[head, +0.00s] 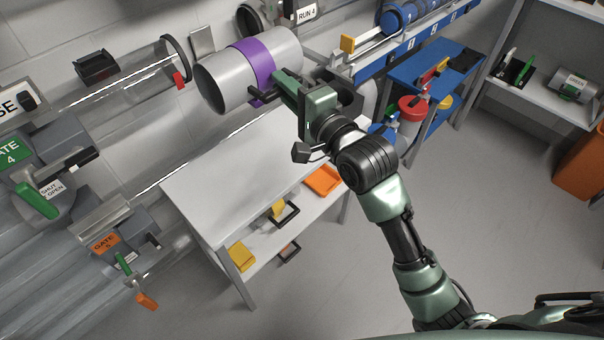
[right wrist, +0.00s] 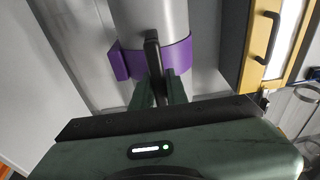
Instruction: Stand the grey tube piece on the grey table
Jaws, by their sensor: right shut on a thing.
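The grey tube piece (head: 222,83) has a purple band (head: 250,62) around its middle and a dark handle on the band. My right gripper (head: 268,92) is shut on this handle and holds the tube lying on its side in the air, its closed-looking end facing left. The right wrist view shows the tube (right wrist: 150,18), its purple band (right wrist: 178,57) and the gripper fingers (right wrist: 157,88) around the dark handle. The grey table (head: 225,175) stands below; its visible top is bare. My left gripper is not in view.
A clear tube (head: 120,92) runs along the wall at left, near the gate 4 and gate 5 units. Yellow pieces (head: 241,256) and an orange tray (head: 322,181) lie on the table's lower shelf. A blue cart (head: 440,62) stands at right.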

